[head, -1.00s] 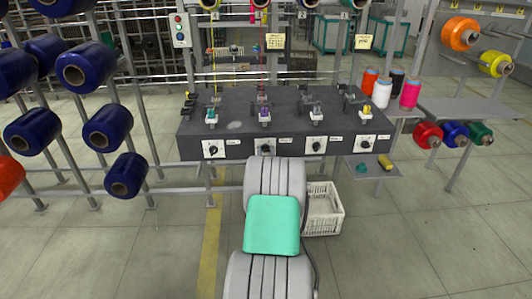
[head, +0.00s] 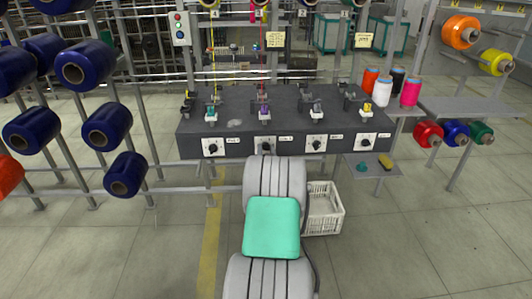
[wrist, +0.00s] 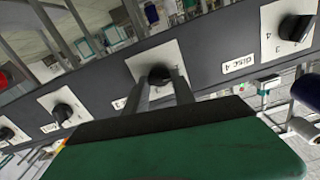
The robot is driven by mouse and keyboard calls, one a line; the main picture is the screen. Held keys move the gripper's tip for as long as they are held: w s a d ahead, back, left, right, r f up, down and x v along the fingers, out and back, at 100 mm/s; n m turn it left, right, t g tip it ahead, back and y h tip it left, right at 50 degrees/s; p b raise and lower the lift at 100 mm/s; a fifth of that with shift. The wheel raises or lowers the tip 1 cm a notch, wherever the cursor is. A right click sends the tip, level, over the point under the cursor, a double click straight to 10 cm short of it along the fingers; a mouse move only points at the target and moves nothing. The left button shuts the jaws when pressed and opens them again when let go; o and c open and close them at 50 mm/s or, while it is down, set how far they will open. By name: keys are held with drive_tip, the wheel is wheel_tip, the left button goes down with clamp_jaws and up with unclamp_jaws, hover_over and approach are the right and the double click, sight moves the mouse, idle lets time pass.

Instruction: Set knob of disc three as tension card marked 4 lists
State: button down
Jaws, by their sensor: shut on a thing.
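The dark winding bench (head: 250,130) has a row of knobs on white plates along its front. My gripper (wrist: 165,85) is shut on the black knob second from the left (wrist: 160,75). That knob's plate also shows in the head view (head: 266,146), just above my arm, which hides the gripper there. The wrist view is turned over, so the leftmost knob (wrist: 296,27) shows at its right, beside a label (wrist: 238,64) that seems to read disc 4. The held knob's label is partly hidden. Two pale yellow cards (head: 275,40) (head: 364,41) hang behind the bench; their writing is too small.
Two more knobs, third (head: 317,145) and fourth (head: 366,143), sit to the right. A white basket (head: 325,210) stands on the floor right of my arm. Blue spools (head: 108,127) on a rack stand left. A small shelf (head: 370,170) juts out below the bench's right end.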

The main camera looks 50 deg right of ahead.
drive_tip(key=m+b, duration=0.3)
drive_tip(key=m, duration=0.3)
drive_tip(key=shift+f, duration=0.1)
drive_tip(key=m+b, duration=0.2)
drive_tip(key=m, duration=0.3)
drive_tip(key=shift+s+d+m+b, duration=0.1)
drive_tip(key=shift+m+b, duration=0.2)
drive_tip(key=m+b, duration=0.1)
drive_tip(key=m, duration=0.4)
drive_tip(key=m+b, duration=0.1)
drive_tip(key=m, duration=0.4)
drive_tip(key=shift+f+m, duration=0.1)
drive_tip(key=shift+m, duration=0.3)
drive_tip(key=c, duration=1)
unclamp_jaws()
drive_tip(key=shift+c, duration=0.2)
